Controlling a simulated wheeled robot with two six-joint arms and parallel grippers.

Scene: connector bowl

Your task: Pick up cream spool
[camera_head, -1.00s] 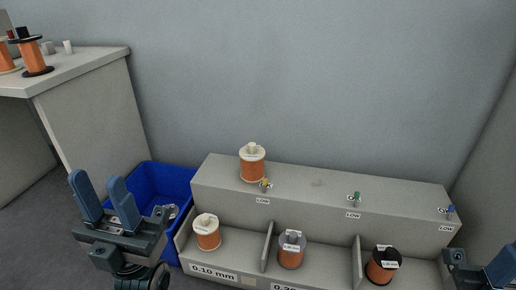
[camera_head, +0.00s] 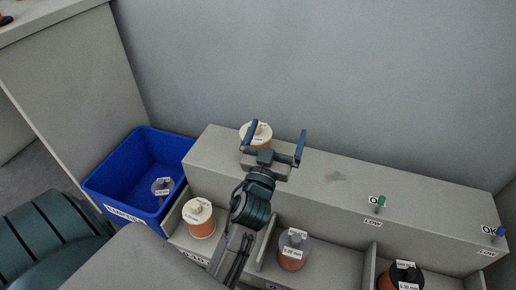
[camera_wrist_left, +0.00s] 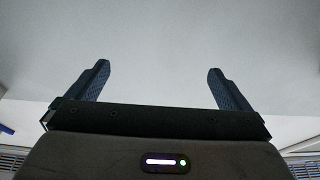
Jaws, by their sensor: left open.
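A cream-flanged spool with copper wire (camera_head: 262,131) stands upright on the upper ledge, partly hidden by my left gripper. A second cream spool (camera_head: 200,220) stands in the left lower compartment. My left gripper (camera_head: 277,141) is open and empty, its fingers pointing up the picture over the ledge. Its left finger overlaps the upper spool in the head view; I cannot tell whether they touch. The left wrist view shows the open fingers (camera_wrist_left: 160,85) with only plain grey surface between them, no spool. My right gripper is out of view.
A grey-flanged spool (camera_head: 292,251) and a black-flanged spool (camera_head: 404,277) stand in other lower compartments, between dividers. A blue bin (camera_head: 110,188) at left holds a grey spool (camera_head: 163,187).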

